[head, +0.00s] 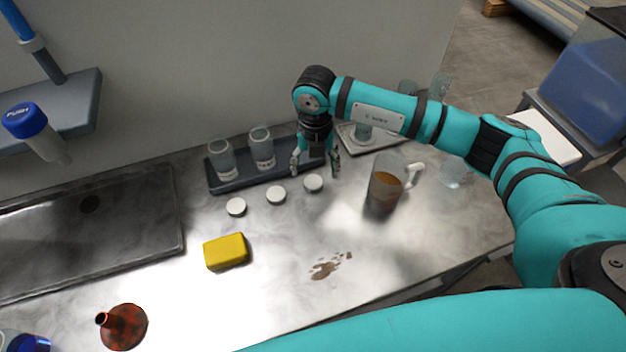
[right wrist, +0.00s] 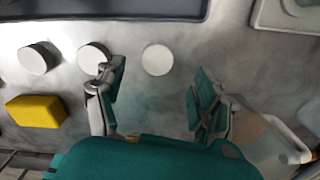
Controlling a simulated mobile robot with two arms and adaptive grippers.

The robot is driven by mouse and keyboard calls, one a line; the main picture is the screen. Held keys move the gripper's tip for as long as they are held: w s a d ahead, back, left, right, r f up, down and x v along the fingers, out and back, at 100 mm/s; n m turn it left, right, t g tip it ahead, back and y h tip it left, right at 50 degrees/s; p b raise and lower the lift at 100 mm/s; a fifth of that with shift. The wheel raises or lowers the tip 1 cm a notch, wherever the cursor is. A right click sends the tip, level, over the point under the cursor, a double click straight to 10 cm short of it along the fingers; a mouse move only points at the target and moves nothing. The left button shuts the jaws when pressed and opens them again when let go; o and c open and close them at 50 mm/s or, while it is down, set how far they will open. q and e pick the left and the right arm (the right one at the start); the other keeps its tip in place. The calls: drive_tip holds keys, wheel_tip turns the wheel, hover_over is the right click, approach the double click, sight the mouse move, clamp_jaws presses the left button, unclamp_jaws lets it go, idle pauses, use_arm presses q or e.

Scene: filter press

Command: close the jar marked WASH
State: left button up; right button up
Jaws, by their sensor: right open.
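Two clear jars, one on the left (head: 221,159) and one to its right (head: 262,148), stand upright without lids in a dark tray (head: 228,184). Their labels are too small to read, so I cannot tell which is marked WASH. My right arm covers the tray's right end and may hide another jar. Three round white lids lie in front of the tray: left (head: 236,207), middle (head: 276,195) and right (head: 313,184). My right gripper (head: 315,171) is open and empty, pointing down near the right lid. In the right wrist view that lid (right wrist: 157,60) shows between the fingers, apart from them.
A jug of brown liquid (head: 385,186) stands close to the right of the gripper. A yellow sponge (head: 226,251), a brown spill (head: 328,267) and a reddish flask (head: 124,326) lie nearer the front. A sink (head: 120,225) is at left.

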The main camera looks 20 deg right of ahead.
sight(313, 183)
drive_tip(key=shift+s+f+p, duration=0.1)
drive_tip(key=shift+f+p, duration=0.15)
drive_tip(key=shift+p, duration=0.05)
drive_tip(key=f, duration=0.1)
drive_tip(key=f+p, duration=0.1)
drive_tip(key=f, duration=0.1)
drive_tip(key=shift+a+f, duration=0.25)
drive_tip(key=shift+f, duration=0.6)
drive_tip(key=c, duration=0.8)
